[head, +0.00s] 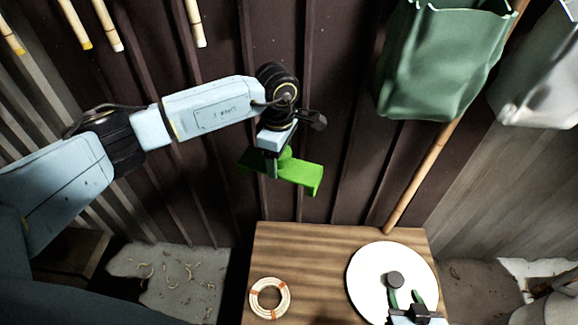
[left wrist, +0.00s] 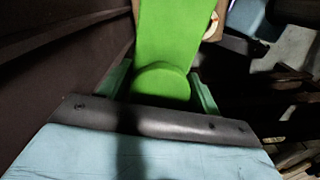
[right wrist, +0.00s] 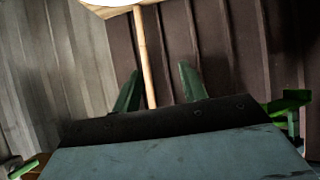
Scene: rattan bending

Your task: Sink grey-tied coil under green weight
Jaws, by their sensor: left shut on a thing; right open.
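My left gripper (head: 273,165) is shut on the bright green weight (head: 300,172) and holds it up in front of the dark wall, above and beyond the wooden table. The green weight (left wrist: 165,45) also fills the upper middle of the left wrist view. A pale coil with orange ties (head: 257,300) lies on the table's left side; part of it shows beyond the weight in the left wrist view. No grey-tied coil shows. My right gripper (head: 408,296) is open and empty over the white disc (head: 365,275), its fingers close to a dark grey knob (head: 395,279).
The wooden table (head: 310,250) has bare room between coil and disc. A green bag (head: 440,65) and a pale bag (head: 540,85) hang at upper right. A bamboo pole (head: 420,180) leans behind the table. Several rods hang at upper left. A whitish container (head: 560,308) stands at lower right.

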